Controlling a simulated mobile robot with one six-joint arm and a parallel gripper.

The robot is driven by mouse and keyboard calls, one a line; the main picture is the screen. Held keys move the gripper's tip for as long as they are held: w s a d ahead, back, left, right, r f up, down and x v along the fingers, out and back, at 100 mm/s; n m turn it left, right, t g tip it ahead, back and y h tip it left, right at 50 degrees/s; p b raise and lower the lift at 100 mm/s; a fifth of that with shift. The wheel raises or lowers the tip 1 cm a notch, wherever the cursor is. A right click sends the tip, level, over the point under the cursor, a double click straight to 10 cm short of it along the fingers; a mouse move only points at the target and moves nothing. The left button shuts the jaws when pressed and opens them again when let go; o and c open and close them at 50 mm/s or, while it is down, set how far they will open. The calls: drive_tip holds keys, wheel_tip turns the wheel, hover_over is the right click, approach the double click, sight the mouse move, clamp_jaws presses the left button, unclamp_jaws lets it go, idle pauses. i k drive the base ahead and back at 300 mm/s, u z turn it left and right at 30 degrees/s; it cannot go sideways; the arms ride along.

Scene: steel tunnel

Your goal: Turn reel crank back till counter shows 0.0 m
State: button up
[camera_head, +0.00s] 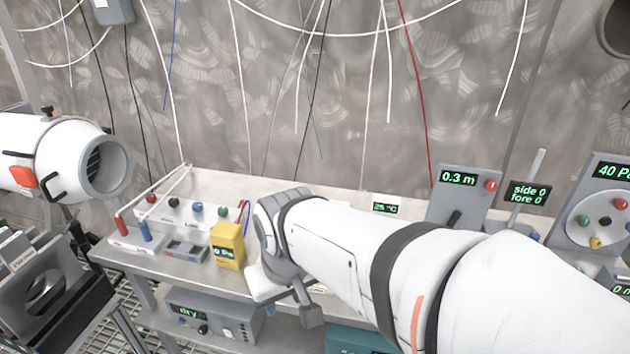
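The counter (459,179) is a small display on a grey box and reads 0.3 m. The box (474,205) stands at the back right of the bench and has a red knob at its right. A dark handle (454,218), which looks like the reel crank, sticks out of its front; my arm hides the area below it. I cannot see the reel itself. My white arm crosses from the lower right, and its end with my gripper (290,291) is over the bench's front edge, well left of the crank. The fingertips are not clear, so its opening cannot be told.
A yellow meter (228,245) stands just left of my gripper. A post with a "side 0 fore 0" display (528,193) and a panel reading 40 Pa (602,195) stand right of the counter box. A white cylinder (65,160) is at far left. Cables hang behind.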

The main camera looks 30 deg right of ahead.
sight(457, 215)
drive_tip(key=u, duration=0.45)
drive_tip(key=k, duration=0.9)
drive_tip(key=z, duration=1.3)
drive_tip(key=i, duration=1)
